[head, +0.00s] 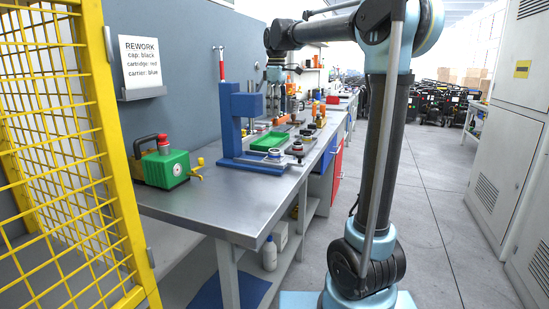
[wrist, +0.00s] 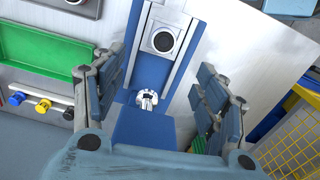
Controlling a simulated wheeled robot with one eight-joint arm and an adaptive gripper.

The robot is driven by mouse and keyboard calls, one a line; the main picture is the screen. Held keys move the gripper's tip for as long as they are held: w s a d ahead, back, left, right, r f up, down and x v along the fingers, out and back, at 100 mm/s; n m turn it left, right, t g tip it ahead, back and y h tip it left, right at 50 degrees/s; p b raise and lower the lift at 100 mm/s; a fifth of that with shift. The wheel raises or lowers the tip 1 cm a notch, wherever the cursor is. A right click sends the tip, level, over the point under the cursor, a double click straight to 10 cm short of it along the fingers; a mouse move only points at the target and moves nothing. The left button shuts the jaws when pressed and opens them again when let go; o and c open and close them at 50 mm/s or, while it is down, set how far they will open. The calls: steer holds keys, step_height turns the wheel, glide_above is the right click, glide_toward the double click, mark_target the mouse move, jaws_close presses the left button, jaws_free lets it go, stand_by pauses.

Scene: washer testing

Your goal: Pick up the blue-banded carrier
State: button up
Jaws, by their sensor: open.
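I cannot pick out a blue band on any part in these views, so the carrier is not clearly identified. Small round parts (head: 298,149) sit at the bench's front edge, beside the blue press (head: 236,122); their bands are too small to tell. In the wrist view, a dark round piece sits in a square metal seat (wrist: 163,38) on the blue press. My gripper (wrist: 165,88) is open, its fingers spread above the press with nothing between them. In the head view, my arm's end hangs behind the press, partly hidden.
A green tray (head: 269,141) lies behind the press, with bottles farther back. A green pump-like unit (head: 166,167) stands on the metal bench (head: 225,207) at left. A yellow mesh guard (head: 62,150) borders the bench. The floor at right is clear.

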glide_above(275, 150)
steer(key=f, duration=1.2)
steer(key=shift+w+d, duration=0.2)
steer(key=shift+w, duration=0.1)
steer(key=f, duration=0.4)
steer(key=shift+s+a, duration=0.25)
steer(key=shift+s, duration=0.05)
steer(key=shift+f, duration=0.7)
steer(key=c, duration=1.4)
steer(key=shift+o, duration=0.2)
steer(key=shift+r, duration=0.1)
